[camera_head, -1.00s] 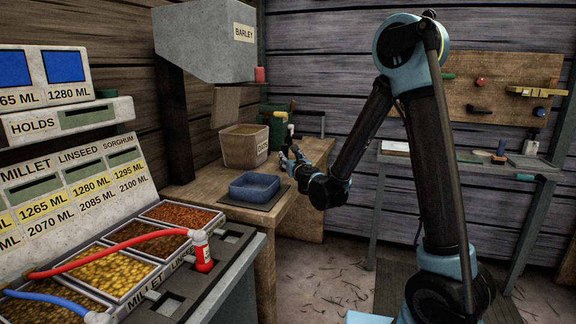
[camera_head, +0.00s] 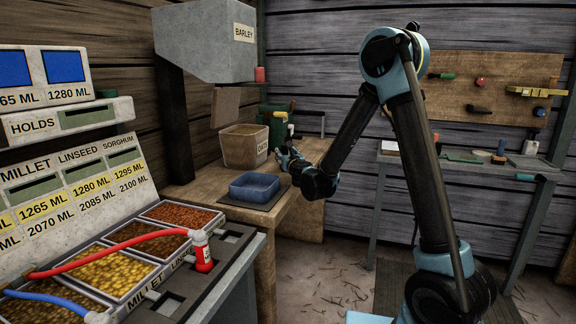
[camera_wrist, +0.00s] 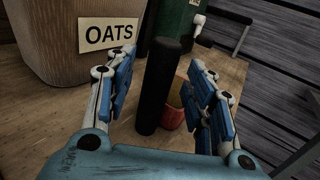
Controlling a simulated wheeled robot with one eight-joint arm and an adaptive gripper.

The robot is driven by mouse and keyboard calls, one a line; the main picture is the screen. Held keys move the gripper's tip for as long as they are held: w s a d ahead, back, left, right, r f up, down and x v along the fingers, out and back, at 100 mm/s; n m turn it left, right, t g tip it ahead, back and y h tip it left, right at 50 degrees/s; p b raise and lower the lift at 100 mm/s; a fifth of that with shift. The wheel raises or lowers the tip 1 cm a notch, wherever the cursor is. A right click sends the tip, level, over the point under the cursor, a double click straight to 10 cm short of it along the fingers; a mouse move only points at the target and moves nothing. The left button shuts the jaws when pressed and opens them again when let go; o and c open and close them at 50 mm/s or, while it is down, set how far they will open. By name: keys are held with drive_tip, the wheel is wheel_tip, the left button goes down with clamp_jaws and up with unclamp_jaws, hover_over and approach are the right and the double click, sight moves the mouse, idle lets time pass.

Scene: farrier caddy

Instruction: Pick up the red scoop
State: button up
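A red scoop (camera_wrist: 174,116) stands on the wooden bench in the wrist view, partly hidden behind a thick black upright handle that seems to be its own. A yellowish patch shows beside the red. My gripper (camera_wrist: 163,65) is open, with one blue-padded finger on each side of the black handle. I see gaps between handle and fingers; no contact shows. In the head view my gripper (camera_head: 283,153) is low over the bench, right of the oats bin; the scoop cannot be made out clearly there.
The oats bin (camera_head: 244,147) stands close to the left of my gripper; it also fills the upper left of the wrist view (camera_wrist: 65,65). A green container (camera_head: 272,125) stands behind. A blue tray (camera_head: 254,187) sits in front on a dark mat. The bench's right edge is near.

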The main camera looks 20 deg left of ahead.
clamp_jaws()
drive_tip(key=shift+r, duration=0.15)
wheel_tip(320, 180, up, 10)
idle(0.6)
drive_tip(key=c, duration=0.7)
unclamp_jaws()
clamp_jaws()
